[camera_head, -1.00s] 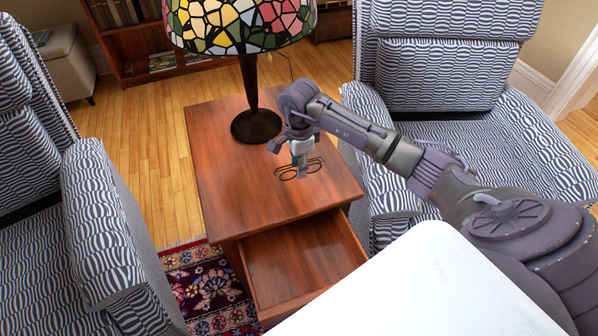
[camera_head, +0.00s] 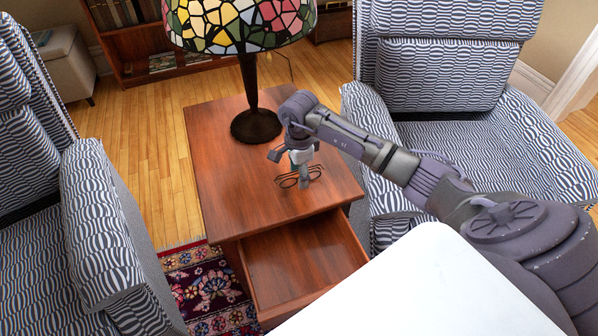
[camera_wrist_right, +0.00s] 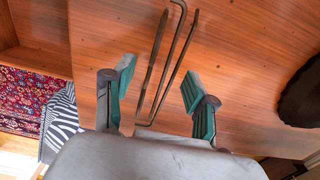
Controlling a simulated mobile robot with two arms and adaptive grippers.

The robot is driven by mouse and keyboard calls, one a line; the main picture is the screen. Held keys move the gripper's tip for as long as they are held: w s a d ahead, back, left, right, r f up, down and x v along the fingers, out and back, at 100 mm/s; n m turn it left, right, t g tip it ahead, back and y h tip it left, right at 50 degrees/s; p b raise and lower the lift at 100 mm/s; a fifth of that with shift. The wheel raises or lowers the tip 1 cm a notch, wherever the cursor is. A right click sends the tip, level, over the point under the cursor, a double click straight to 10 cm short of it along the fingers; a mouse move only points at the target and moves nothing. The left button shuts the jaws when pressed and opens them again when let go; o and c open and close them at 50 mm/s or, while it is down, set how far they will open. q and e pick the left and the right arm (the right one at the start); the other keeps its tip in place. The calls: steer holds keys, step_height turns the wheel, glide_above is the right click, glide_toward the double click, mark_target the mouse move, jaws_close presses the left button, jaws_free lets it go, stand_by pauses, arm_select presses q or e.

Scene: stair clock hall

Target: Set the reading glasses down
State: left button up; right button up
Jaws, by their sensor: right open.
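The reading glasses (camera_head: 287,181) have thin dark frames. They are at the top of the small wooden table (camera_head: 225,190), near its front right part, and appear to lie on it. My right gripper (camera_head: 303,183) is directly over them, pointing down. In the right wrist view its two green-padded fingers (camera_wrist_right: 157,90) stand apart, one on each side of the glasses' thin arms (camera_wrist_right: 163,65), with gaps to both. The gripper hides part of the glasses in the head view. My left gripper is not in view.
A stained-glass lamp (camera_head: 257,122) stands at the table's back. The table's drawer (camera_head: 300,262) is pulled open and looks empty. Striped armchairs stand left (camera_head: 105,220) and right (camera_head: 440,75). The table's left side is clear.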

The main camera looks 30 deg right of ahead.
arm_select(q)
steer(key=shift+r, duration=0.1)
arm_select(e)
steer(key=shift+r, duration=0.15)
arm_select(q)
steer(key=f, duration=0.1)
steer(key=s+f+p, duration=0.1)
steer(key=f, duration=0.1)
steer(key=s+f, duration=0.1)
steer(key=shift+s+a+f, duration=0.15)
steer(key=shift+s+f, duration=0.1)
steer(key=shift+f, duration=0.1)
arm_select(e)
step_height(320, 180, up, 12)
